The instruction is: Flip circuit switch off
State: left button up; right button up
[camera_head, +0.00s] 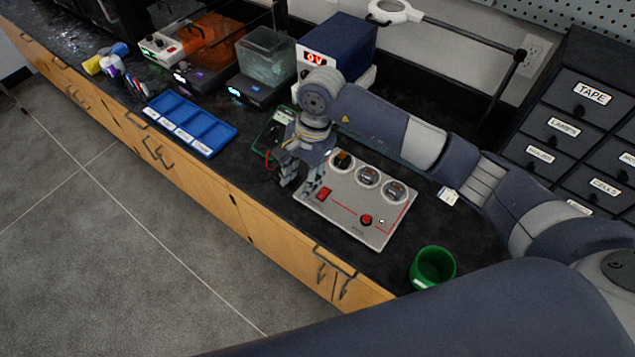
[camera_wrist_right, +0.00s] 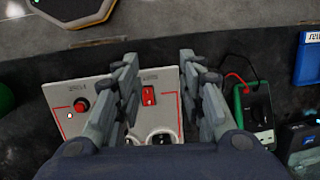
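The circuit panel (camera_head: 345,222) is a light grey board lying on the dark counter, with round gauges, a red button and red lines. Its red rocker switch (camera_head: 323,195) is near the left corner; it also shows in the right wrist view (camera_wrist_right: 148,95). My right gripper (camera_head: 303,188) is above the panel's left edge, close to the switch. In the right wrist view my right gripper (camera_wrist_right: 158,75) is open, with the switch between its spread fingers and nothing held. A small light (camera_wrist_right: 69,116) glows beside the red button (camera_wrist_right: 81,107). My left gripper is not in view.
A green cup (camera_head: 432,268) stands right of the panel. A green-edged device with a red wire (camera_wrist_right: 252,110) lies beside the panel. A blue tray (camera_head: 190,124) and a blue power supply showing "0V" (camera_head: 335,48) are farther back. Labelled drawers (camera_head: 590,98) stand at right.

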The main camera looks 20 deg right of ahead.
jog(key=h, duration=0.2)
send_over(320, 197)
notch_tip(320, 197, down, 9)
jog(key=p, duration=0.2)
jog(key=shift+r+p, duration=0.1)
jog(key=shift+p, duration=0.25)
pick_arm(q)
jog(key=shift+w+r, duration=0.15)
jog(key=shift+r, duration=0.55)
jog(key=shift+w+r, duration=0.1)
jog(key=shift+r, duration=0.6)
pick_arm(e)
jog(key=shift+f, duration=0.7)
grip_shut()
